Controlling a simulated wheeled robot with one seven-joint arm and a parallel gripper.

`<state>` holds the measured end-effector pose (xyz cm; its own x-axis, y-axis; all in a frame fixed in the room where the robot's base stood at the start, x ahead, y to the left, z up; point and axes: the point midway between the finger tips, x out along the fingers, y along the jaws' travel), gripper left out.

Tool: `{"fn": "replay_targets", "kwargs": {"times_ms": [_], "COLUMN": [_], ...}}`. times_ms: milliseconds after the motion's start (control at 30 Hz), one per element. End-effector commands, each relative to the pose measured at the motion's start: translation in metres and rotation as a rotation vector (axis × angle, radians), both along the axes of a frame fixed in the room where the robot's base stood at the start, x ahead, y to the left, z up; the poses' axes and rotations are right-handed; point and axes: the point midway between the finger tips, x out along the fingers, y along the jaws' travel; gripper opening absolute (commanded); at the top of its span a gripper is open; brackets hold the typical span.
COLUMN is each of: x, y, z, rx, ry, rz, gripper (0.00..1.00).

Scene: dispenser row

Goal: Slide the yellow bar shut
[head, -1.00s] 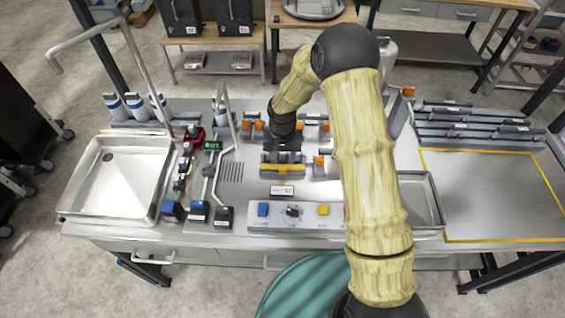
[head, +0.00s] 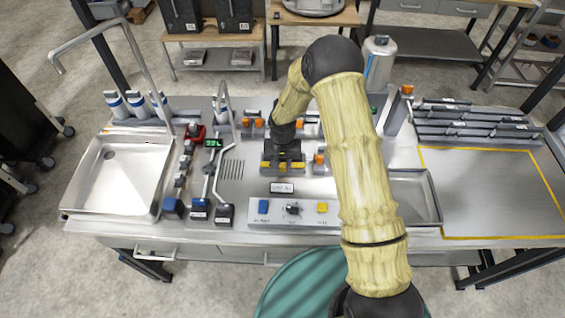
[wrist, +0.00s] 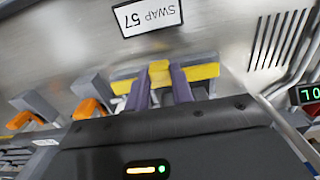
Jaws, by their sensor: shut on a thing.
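A panel with a blue button (head: 263,206), a dark knob (head: 293,208) and a yellow button (head: 322,207) lies just in front. A "SWAP 57" label (wrist: 147,14) is beside the bar. A sink (head: 118,175) is at left; orange-tipped parts (head: 319,157) stand close right.

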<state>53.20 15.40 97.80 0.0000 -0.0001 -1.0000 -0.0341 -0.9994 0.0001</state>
Motion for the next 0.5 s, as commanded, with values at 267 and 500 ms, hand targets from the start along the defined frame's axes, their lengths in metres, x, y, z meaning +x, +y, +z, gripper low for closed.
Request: {"fn": "replay_targets", "kwargs": {"times_ms": [267,500], "x": [0.015,0.020], "y": [-0.001,-0.001], "z": [-0.002,0.001], "rx": [0.000,0.001], "ry": [-0.003,-0.004], "rz": [-0.002,-0.001], "gripper": [0.00,0.00]}}
